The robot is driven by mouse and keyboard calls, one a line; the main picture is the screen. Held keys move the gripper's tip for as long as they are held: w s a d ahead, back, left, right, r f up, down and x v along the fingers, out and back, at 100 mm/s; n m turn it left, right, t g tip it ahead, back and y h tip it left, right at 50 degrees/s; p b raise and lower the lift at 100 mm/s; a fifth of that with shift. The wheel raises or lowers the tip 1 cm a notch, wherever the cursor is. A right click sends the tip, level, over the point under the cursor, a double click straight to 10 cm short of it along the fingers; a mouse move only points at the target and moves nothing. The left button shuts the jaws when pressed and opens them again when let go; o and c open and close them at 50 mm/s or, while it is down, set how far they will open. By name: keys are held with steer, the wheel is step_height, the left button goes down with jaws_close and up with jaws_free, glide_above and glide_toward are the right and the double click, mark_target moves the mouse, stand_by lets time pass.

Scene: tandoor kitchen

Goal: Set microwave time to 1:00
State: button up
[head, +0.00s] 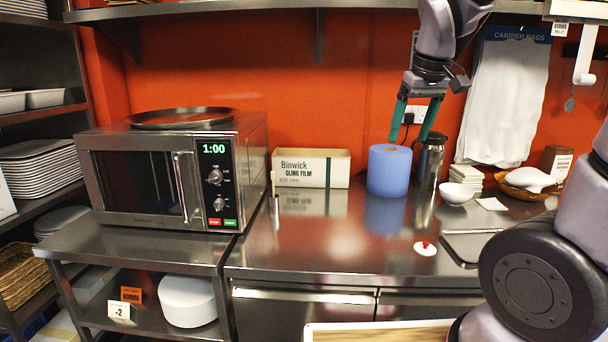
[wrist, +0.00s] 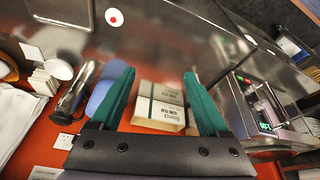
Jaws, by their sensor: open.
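The microwave (head: 170,175) is a steel box with a dark glass door, at the left on the steel counter. Its green display (head: 214,149) reads 1:00. Below the display are two round knobs, the upper knob (head: 215,177) and the lower knob (head: 219,204), with a red and a green button (head: 230,222) underneath. The door looks closed. My gripper (head: 408,140) is open and empty above the blue roll, well to the right of the microwave. In the wrist view its green fingers (wrist: 160,95) are spread, and the microwave (wrist: 250,110) shows at the right.
A cling film box (head: 311,168) and a blue roll (head: 389,171) stand by the back wall, with a metal flask (head: 429,162) beside the roll. A round tray (head: 181,118) lies on the microwave. The counter front (head: 320,250) is mostly clear.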

steer(key=s+d+r+m+t, duration=0.1)
steer(key=s+r+m, duration=0.1)
steer(key=s, duration=0.3)
steer(key=s+d+r+m+t+y, duration=0.1)
steer(key=s+r+m+t, duration=0.1)
steer(key=s+r+m, duration=0.1)
steer(key=shift+s+m, duration=0.8)
steer(key=shift+s, duration=0.2)
